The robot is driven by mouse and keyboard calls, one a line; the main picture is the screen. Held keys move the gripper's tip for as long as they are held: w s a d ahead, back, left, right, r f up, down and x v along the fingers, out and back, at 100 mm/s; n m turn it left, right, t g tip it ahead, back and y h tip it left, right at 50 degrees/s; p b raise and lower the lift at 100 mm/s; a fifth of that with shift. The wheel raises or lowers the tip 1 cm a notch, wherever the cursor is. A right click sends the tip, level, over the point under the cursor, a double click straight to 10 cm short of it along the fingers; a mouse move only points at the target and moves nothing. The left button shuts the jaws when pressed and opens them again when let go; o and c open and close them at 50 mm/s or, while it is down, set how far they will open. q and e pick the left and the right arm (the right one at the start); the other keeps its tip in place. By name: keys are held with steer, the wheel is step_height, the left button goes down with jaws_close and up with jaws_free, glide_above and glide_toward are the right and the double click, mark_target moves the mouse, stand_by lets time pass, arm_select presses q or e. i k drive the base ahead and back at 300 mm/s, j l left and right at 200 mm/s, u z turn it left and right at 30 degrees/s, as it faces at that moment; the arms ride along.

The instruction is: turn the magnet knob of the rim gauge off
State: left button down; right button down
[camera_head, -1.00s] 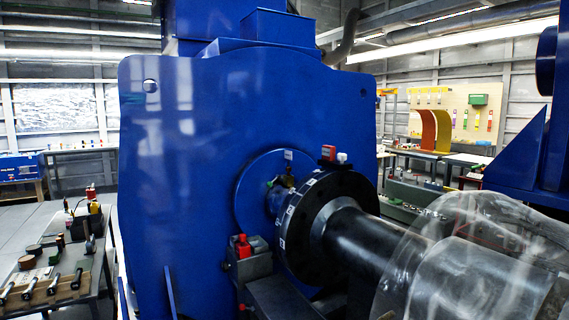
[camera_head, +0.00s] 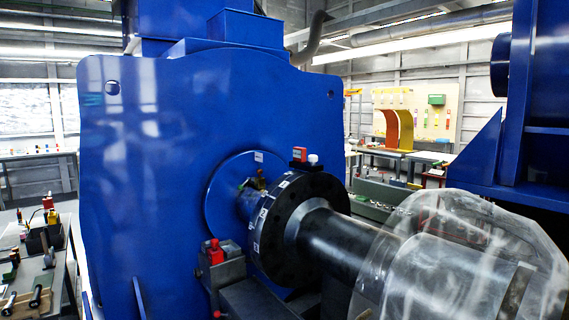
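A black coupling flange (camera_head: 283,238) with white labels sits on a dark shaft (camera_head: 345,243) in front of the blue motor housing (camera_head: 150,170). A small red block (camera_head: 299,154) stands on the flange's top rim, with a white round piece (camera_head: 313,159) beside it. Another red part (camera_head: 215,251) sits on a grey block at the flange's lower left. I cannot tell for sure which of these is the rim gauge or its magnet knob. A small brass-coloured part (camera_head: 257,183) shows behind the flange. Neither gripper is in view.
A clear, curved guard (camera_head: 450,265) covers the shaft at the lower right. A workbench (camera_head: 60,262) with tools stands at the left edge. Blue machine framing (camera_head: 490,170) rises at the right. A green case (camera_head: 385,195) and a pegboard (camera_head: 440,115) are behind.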

mark_target(312, 159)
steer(key=i+j+u, duration=0.25)
steer(key=u, duration=0.15)
steer(key=i+j+u, duration=0.1)
steer(key=i+u, duration=0.65)
steer(key=i+j+z, duration=0.15)
steer(key=i+z, duration=0.2)
steer(key=i+j+z, duration=0.4)
steer(key=i, duration=0.15)
steer(key=i+z, duration=0.2)
steer(key=z, duration=0.2)
steer(key=i+j+z, duration=0.1)
steer(key=z, duration=0.35)
steer(key=i+j+z, duration=0.15)
steer(key=i+z, duration=0.25)
steer(key=k, duration=0.1)
